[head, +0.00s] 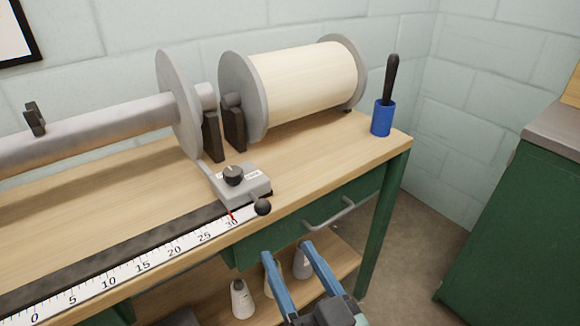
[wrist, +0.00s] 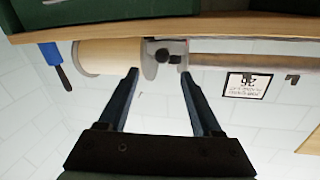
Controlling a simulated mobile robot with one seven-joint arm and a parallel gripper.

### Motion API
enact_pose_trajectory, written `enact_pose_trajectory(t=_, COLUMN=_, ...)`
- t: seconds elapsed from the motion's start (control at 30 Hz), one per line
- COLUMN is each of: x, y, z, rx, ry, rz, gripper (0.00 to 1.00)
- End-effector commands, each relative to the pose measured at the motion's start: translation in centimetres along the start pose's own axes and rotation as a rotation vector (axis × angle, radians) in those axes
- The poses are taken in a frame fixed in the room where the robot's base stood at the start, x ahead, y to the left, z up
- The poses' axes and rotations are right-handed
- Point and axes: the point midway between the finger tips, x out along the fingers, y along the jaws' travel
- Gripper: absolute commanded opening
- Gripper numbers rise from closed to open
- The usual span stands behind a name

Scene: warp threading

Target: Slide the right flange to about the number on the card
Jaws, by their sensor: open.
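The right flange (head: 178,108) is a grey disc on the bare metal beam (head: 100,128), at the beam's right end. A grey slide block with a dark knob (head: 234,176) and a black ball handle (head: 263,206) sits below it. Its red pointer (head: 232,216) stands close to 30 on the white scale (head: 160,258). My gripper (head: 288,250) is open and empty in front of the bench, below and right of the ball handle, touching nothing. In the wrist view, which is upside down, the flange (wrist: 184,55) lies beyond the open fingertips. A framed card (wrist: 247,85) hangs on the wall, its writing unreadable.
A cream-wound roll (head: 310,82) stands right of the flange on dark brackets. A blue cup (head: 382,118) with a dark-handled tool is at the bench's right end. A drawer handle (head: 328,212) juts out near my gripper. Cones stand on the lower shelf (head: 335,270).

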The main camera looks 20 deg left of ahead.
Motion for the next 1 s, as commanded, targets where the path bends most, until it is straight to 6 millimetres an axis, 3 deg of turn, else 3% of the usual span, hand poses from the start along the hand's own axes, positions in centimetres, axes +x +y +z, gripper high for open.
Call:
enact_pose_trajectory(t=0.03, x=-0.4, y=-0.5, z=-0.8, rx=0.014, ry=-0.010, rz=-0.013, gripper=0.66)
enact_pose_trajectory(t=0.2, x=-0.9, y=-1.0, z=-0.4, rx=0.036, ry=-0.014, rz=-0.039, gripper=0.66)
enact_pose_trajectory(t=0.33, x=-0.1, y=-1.1, z=-0.3, rx=0.037, ry=-0.013, rz=-0.043, gripper=0.66)
enact_pose_trajectory(t=0.8, x=9.0, y=-1.5, z=-0.2, rx=0.036, ry=-0.011, rz=-0.043, gripper=0.66)
enact_pose_trajectory(t=1.0, x=11.3, y=-1.6, z=-0.2, rx=0.037, ry=-0.012, rz=-0.042, gripper=0.66)
